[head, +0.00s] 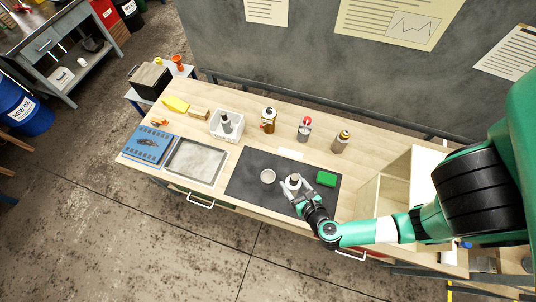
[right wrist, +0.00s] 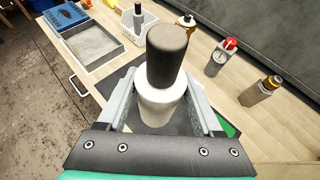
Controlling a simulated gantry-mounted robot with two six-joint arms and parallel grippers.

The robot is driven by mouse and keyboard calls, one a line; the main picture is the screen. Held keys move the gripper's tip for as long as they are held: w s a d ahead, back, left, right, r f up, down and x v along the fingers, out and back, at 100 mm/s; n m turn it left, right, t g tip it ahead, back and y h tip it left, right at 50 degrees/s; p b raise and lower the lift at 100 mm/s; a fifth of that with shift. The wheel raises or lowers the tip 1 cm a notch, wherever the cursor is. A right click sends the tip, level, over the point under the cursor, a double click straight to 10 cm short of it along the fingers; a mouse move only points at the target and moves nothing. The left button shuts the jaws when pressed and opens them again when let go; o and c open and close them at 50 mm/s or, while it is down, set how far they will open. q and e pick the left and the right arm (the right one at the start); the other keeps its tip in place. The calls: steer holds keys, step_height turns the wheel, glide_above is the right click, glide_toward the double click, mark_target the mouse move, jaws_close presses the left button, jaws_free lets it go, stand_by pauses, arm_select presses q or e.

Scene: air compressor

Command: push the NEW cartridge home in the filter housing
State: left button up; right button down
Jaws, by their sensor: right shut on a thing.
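My right gripper (head: 296,188) reaches over the dark mat (head: 240,181) on the workbench. Its fingers (right wrist: 164,102) are shut on either side of a pale, round-bodied part (right wrist: 160,104). A dark grey cylinder (right wrist: 167,55) stands up out of the top of this part, close to the camera. They look like a filter housing and a cartridge, but I cannot tell how deep the cylinder sits. In the head view the held part (head: 293,180) is small and partly covered by the gripper. A pale round cup (head: 268,176) stands just left of it. My left gripper is out of view.
Behind the mat stand an amber bottle (head: 268,119), a red-topped container (head: 304,128) and a grey-brown bottle (head: 341,141). A white bin (head: 217,131) holds a grey cylinder. A grey tray (head: 195,162) lies left of the mat.

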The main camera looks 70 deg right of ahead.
steer(key=shift+w+d+f+b, duration=0.2)
steer(key=shift+b, duration=0.15)
steer(key=w+d+f+b, duration=0.7)
steer(key=w+f+b, duration=0.4)
steer(key=f+b, duration=0.2)
steer(key=shift+w+f+b, duration=0.15)
steer(key=shift+w+b, duration=0.05)
steer(key=shift+b, duration=0.15)
steer(key=shift+c, duration=0.2)
jaws_free()
